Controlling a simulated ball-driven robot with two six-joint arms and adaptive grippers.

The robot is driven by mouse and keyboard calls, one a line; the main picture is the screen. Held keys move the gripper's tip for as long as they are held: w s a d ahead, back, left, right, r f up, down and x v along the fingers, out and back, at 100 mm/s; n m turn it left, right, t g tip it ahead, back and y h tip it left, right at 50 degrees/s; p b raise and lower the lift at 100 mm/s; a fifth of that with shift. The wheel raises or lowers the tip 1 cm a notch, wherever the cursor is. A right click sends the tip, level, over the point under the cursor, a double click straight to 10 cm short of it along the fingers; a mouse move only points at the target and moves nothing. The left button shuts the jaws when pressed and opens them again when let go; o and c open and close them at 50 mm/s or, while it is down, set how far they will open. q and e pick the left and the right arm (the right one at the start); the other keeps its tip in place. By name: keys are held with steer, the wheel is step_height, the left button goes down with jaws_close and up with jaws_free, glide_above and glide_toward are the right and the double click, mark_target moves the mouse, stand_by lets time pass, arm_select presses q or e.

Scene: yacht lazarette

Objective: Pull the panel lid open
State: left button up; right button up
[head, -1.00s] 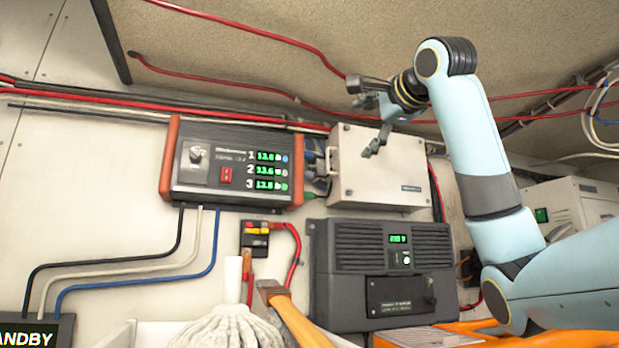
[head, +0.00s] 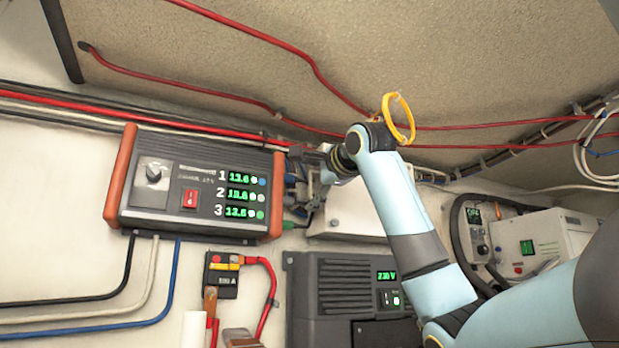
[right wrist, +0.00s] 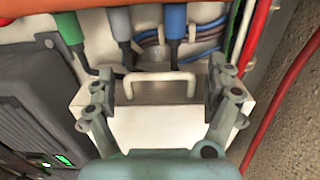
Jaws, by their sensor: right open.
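The panel is a cream box (head: 345,212) on the wall, partly hidden by my right arm in the head view. In the right wrist view its pale face (right wrist: 155,128) carries a white bar handle (right wrist: 160,76). My right gripper (head: 312,180) is at the box's left side in the head view. In the right wrist view the gripper (right wrist: 161,86) is open, with one finger on each side of the handle and gaps between. The lid looks shut. My left gripper is not in view.
A black and orange charger (head: 195,185) sits close left of the box, with plugs and cables (right wrist: 172,25) beside the handle. A dark grey unit (head: 335,290) is below. A yellow ring (head: 398,118) hangs by the red cable above my arm.

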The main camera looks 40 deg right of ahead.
steer(key=shift+w+d, duration=0.2)
steer(key=shift+w, duration=0.4)
steer(key=c, duration=1.5)
